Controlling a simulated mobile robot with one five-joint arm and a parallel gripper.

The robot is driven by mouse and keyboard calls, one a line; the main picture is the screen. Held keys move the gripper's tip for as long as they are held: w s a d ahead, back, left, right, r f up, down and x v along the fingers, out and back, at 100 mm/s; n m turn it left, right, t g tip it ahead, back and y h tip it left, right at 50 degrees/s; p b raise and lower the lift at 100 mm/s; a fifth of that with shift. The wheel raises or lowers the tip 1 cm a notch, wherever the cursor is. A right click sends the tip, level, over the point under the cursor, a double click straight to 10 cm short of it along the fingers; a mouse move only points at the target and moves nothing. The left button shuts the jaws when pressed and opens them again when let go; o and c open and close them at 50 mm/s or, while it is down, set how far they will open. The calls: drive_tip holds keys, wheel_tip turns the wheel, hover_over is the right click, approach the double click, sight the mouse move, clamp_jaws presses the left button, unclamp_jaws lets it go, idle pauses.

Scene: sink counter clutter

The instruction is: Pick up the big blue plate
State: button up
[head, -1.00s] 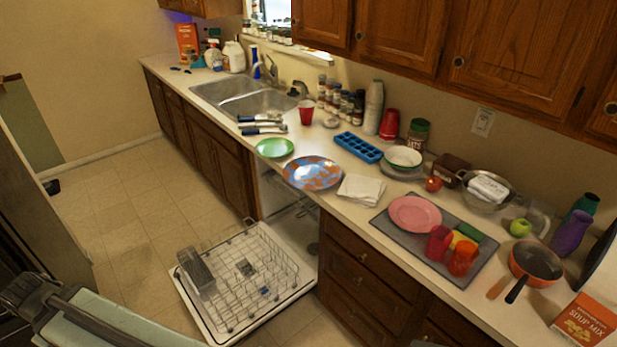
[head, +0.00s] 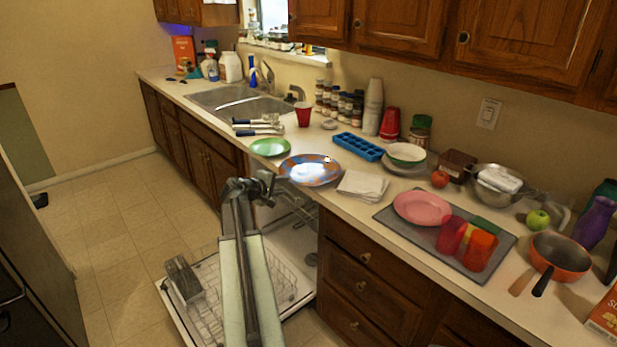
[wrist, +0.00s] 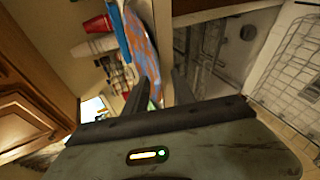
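The big blue plate (head: 318,180), patterned with orange-brown, lies flat at the front edge of the counter, with a bright glare on its middle in the head view. In the wrist view the blue plate (wrist: 136,42) shows edge-on at upper left, partly hidden by one finger. My gripper (head: 262,186) is just left of and in front of the plate's near rim. In the wrist view my gripper (wrist: 165,62) has its two fingers apart with nothing clearly held. I cannot tell whether a finger touches the rim.
A green plate (head: 270,147) sits just left of the blue plate. White napkins (head: 361,187) and a blue ice tray (head: 358,147) are to its right. The open dishwasher (head: 190,322) lies below my arm. A red cup (head: 304,113) stands behind.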

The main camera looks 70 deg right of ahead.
drive_tip(key=x, duration=0.2)
drive_tip(key=b+x, duration=0.1)
drive_tip(key=x, duration=0.1)
drive_tip(key=w+b+x, duration=0.1)
drive_tip(key=x, duration=0.2)
drive_tip(key=shift+d+r, duration=0.1)
drive_tip(key=shift+d, duration=0.05)
drive_tip(key=shift+s+r, duration=0.1)
clamp_jaws()
idle(1.1)
